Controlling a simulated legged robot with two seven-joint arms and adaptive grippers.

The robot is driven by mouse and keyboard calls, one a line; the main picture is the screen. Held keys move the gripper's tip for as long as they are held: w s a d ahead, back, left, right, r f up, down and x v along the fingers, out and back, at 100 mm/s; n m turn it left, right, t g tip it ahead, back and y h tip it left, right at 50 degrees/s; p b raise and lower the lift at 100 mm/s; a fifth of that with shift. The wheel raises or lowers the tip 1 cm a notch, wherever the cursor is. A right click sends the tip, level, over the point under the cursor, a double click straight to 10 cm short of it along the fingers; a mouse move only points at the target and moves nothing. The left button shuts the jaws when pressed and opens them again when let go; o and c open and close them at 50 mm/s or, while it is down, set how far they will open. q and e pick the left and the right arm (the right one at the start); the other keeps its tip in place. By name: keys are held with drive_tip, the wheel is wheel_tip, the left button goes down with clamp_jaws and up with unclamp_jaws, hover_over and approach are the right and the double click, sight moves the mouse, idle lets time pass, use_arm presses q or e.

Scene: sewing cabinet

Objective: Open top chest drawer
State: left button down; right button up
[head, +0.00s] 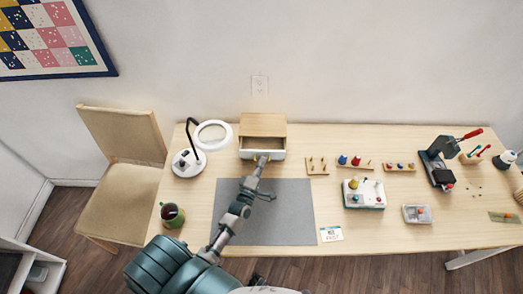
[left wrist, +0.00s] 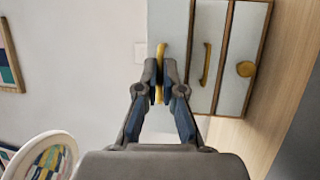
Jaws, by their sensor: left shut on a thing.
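The small wooden chest (head: 263,118) stands at the back of the table. Its top drawer (head: 276,154) is pulled out toward me, and its brown inside shows from above. In the left wrist view the picture is turned sideways, with the pale top drawer front (left wrist: 172,25) at the left of the drawer row. My left gripper (head: 262,160) is at that front. Its fingers (left wrist: 160,88) are shut on the yellow top drawer handle (left wrist: 161,58). A lower drawer's yellow handle (left wrist: 206,63) and a round yellow knob (left wrist: 246,69) sit beside it. My right gripper is not in view.
A magnifier lamp (head: 188,163) stands just left of the chest. Small peg racks (head: 317,166) stand to its right. A grey mat (head: 290,215) lies under my left arm.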

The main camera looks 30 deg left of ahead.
use_arm(q)
drive_tip(key=shift+s+d+f, duration=0.2)
drive_tip(key=shift+s+d, duration=0.25)
drive_tip(key=shift+s, duration=0.2)
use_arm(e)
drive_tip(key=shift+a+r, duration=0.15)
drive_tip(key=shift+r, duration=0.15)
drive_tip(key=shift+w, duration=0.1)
use_arm(q)
drive_tip(key=c, duration=1.3)
unclamp_jaws()
drive_tip(key=shift+d+r, duration=0.1)
drive_tip(key=v, duration=1.2)
